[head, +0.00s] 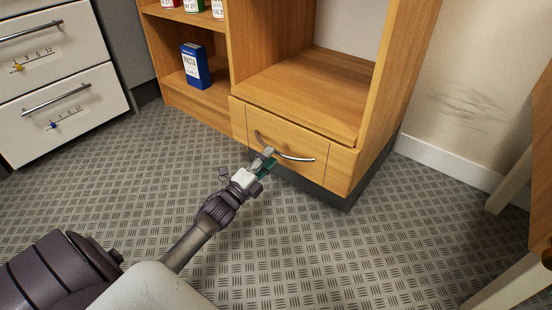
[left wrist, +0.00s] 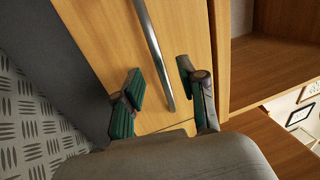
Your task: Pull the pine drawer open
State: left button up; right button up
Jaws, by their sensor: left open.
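The pine drawer (head: 285,151) is at the bottom of the wooden cabinet in the head view, and its front looks about flush with the frame. A curved metal bar handle (head: 291,156) crosses its front. My left gripper (head: 268,158) is open at the left part of the handle. In the left wrist view the handle (left wrist: 152,45) runs between the two green-padded fingers of my left gripper (left wrist: 161,78), with a gap on each side. The pads are not closed on it. My right gripper is not in view.
The open shelf (head: 310,85) above the drawer is empty. A blue pasta box (head: 195,66) stands on the left shelf. The patterned floor (head: 300,240) before the drawer is clear.

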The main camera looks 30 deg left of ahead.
pick_arm(q)
jog(key=shift+b+x, duration=0.7)
jog(key=shift+x, duration=1.15)
grip_shut()
